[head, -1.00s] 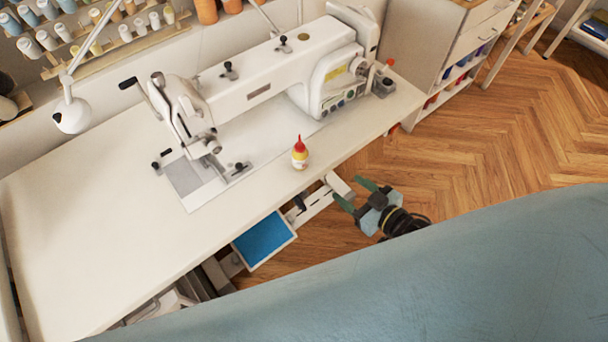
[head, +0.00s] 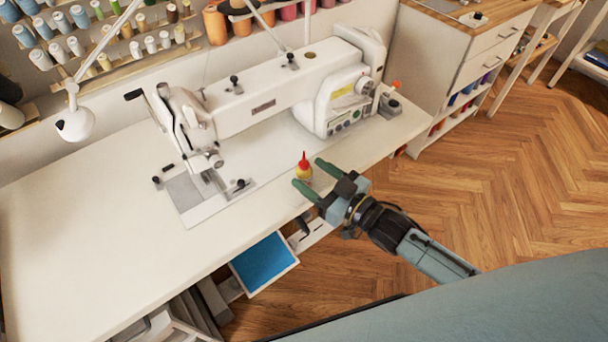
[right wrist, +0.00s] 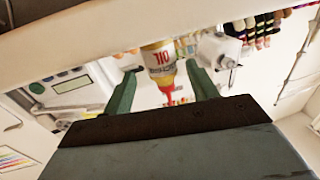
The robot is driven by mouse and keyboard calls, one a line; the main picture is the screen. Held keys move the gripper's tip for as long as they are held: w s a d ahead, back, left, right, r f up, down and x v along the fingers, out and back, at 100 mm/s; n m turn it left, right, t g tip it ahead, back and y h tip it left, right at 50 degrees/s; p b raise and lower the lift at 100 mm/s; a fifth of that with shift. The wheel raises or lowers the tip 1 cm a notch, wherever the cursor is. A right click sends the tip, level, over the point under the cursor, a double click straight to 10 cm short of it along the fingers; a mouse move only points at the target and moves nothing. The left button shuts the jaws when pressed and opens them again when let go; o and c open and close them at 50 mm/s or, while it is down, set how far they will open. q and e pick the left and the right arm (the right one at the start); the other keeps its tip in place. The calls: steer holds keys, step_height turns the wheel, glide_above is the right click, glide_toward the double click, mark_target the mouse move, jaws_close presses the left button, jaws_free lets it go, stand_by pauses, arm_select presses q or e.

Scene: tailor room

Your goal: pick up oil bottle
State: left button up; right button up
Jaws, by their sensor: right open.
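The oil bottle (head: 304,170) is small and yellowish with a red pointed cap. It stands upright on the white table near its front edge, in front of the sewing machine. My right gripper (head: 308,174) is open at the table's edge, with its green fingers pointing at the bottle. In the right wrist view the oil bottle (right wrist: 159,62) appears upside down, with its label showing, between and beyond the two open fingers (right wrist: 160,88). I cannot tell whether the fingers reach around it. The lower part of the bottle is partly hidden in the head view. My left gripper is not in view.
The white sewing machine (head: 262,98) stands behind the bottle on the table (head: 90,225). A blue-topped drawer or tray (head: 264,262) sits below the front edge. A white lamp (head: 74,124) is at the left. The table's left part is clear.

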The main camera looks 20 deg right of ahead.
steer(key=b+x, duration=0.1)
steer(key=x, duration=0.3)
steer(key=shift+w+a+f, duration=0.1)
steer(key=shift+w+a, duration=0.1)
steer(key=shift+a, duration=0.15)
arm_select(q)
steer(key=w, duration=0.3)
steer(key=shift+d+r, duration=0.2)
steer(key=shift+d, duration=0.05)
